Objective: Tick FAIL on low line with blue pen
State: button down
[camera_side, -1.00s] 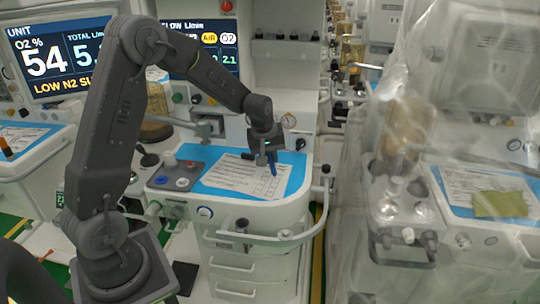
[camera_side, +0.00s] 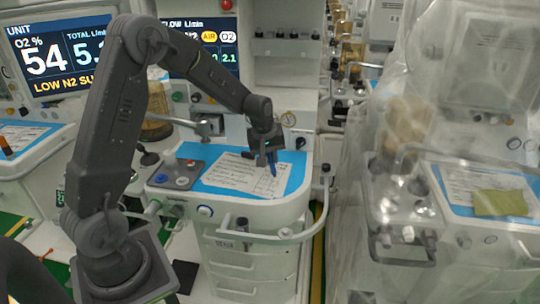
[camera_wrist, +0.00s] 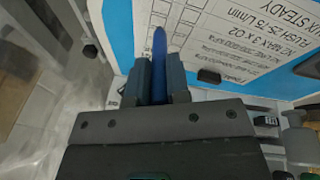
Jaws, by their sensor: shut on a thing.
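The blue pen (camera_wrist: 159,62) is held between the two fingers of my gripper (camera_wrist: 161,80), which is shut on it. In the side view, the pen (camera_side: 272,170) points down over the right part of the white checklist sheet (camera_side: 232,174), below my gripper (camera_side: 267,158). In the wrist view, the sheet (camera_wrist: 232,38) is seen upside down, with printed lines and columns of small boxes. The pen's tip is near these boxes. I cannot tell whether it touches the paper. I cannot make out which line is the low line, and see no clear blue mark.
The sheet lies on a blue mat (camera_side: 296,159) on the cart's white worktop. Red, white and blue knobs (camera_side: 183,181) stand left of it. A rail (camera_side: 240,228) runs along the front edge. A second cart (camera_side: 480,225) under clear plastic stands right.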

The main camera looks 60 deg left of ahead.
jog(key=shift+f, duration=0.35)
dwell(0.4)
jog(key=shift+w+d, duration=0.25)
jog(key=shift+d, duration=0.1)
dwell(1.1)
jog(key=shift+r, duration=0.15)
jog(key=shift+r, duration=3.4)
